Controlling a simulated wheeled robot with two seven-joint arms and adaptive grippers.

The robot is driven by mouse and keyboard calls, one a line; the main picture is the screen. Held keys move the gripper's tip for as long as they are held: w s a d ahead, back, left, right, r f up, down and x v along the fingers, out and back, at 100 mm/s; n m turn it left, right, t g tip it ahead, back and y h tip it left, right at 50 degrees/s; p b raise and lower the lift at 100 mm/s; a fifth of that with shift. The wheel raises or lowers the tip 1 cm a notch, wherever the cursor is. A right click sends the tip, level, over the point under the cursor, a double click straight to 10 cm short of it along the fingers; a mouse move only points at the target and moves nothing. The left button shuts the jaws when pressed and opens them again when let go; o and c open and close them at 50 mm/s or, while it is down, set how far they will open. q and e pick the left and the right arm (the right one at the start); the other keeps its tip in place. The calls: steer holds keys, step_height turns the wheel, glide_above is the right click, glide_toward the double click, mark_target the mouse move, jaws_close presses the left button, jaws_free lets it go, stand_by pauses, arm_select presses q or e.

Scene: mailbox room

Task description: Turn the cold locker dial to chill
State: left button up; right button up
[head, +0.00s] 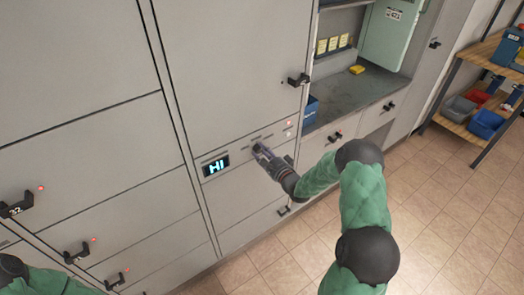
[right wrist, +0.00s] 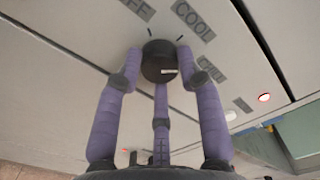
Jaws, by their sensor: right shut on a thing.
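The cold locker dial is a round black knob (right wrist: 159,62) on the grey locker front, seen in the right wrist view. A small white mark shows low on its face, right of centre. Around it are grey labels: one partly cut off ending in F, COOL (right wrist: 194,20), a partly hidden one that looks like CHILL (right wrist: 210,69), and a small unreadable one. My right gripper (right wrist: 160,56) is shut on the dial, its purple fingers around it. In the head view my right gripper (head: 261,151) reaches the panel, hiding most of the dial. My left gripper is out of view.
A display reading HI (head: 215,166) is left of the dial. Locker doors have black handles (head: 300,80). Right of the lockers is a counter (head: 345,97) with a yellow item (head: 357,70). A shelf rack (head: 460,103) with bins stands far right. Open tiled floor lies between.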

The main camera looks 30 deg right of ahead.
steer(key=shift+m+p, duration=0.45)
steer(key=shift+m, duration=1.05)
steer(key=o, duration=1.2)
steer(key=shift+c, duration=0.2)
steer(key=s, duration=1.2)
steer(key=shift+d, duration=0.45)
